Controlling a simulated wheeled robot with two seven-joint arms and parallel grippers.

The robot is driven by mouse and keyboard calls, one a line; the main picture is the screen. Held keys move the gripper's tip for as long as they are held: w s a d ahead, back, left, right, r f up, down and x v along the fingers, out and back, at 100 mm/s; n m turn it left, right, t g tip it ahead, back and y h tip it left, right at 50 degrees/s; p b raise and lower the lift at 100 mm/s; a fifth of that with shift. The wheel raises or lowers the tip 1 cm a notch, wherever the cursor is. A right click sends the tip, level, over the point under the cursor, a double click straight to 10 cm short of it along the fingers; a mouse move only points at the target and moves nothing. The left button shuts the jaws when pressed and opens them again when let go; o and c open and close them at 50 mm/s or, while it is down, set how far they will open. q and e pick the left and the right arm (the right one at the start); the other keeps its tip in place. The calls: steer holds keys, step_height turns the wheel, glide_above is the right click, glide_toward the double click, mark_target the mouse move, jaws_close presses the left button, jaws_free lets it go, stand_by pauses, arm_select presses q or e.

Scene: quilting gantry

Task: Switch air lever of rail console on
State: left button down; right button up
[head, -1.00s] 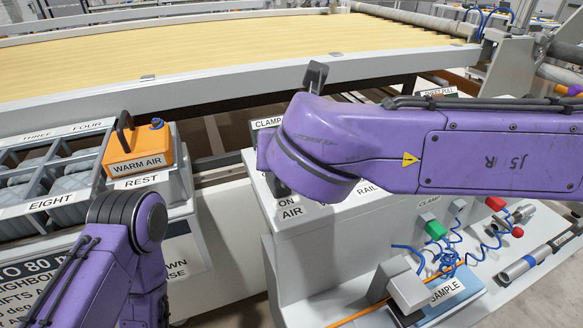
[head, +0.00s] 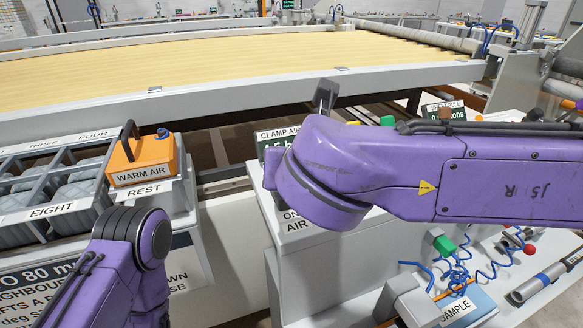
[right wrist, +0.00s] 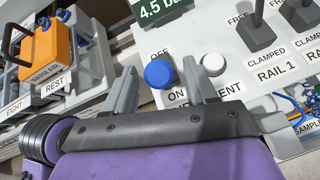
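The air lever's round blue knob (right wrist: 158,74) shows in the right wrist view, between the OFF and ON labels on the white rail console (right wrist: 225,95). I cannot tell its exact setting; its stem is hidden. My right gripper (right wrist: 159,66) is open, with one grey finger on each side of the knob. I cannot tell whether either finger touches it. In the head view my right arm covers the knob and gripper, and part of the ON AIR label shows on the console (head: 310,250). My left gripper is out of view.
A white round knob (right wrist: 213,65) is just right of the right finger. Dark rail clamp levers (right wrist: 258,35) stand beyond it. A clamp air display (head: 279,145) is at the console's back. An orange warm air unit (head: 142,160) rests at left.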

steer(key=v, duration=1)
steer(key=shift+s, duration=0.2)
steer(key=shift+r, duration=0.2)
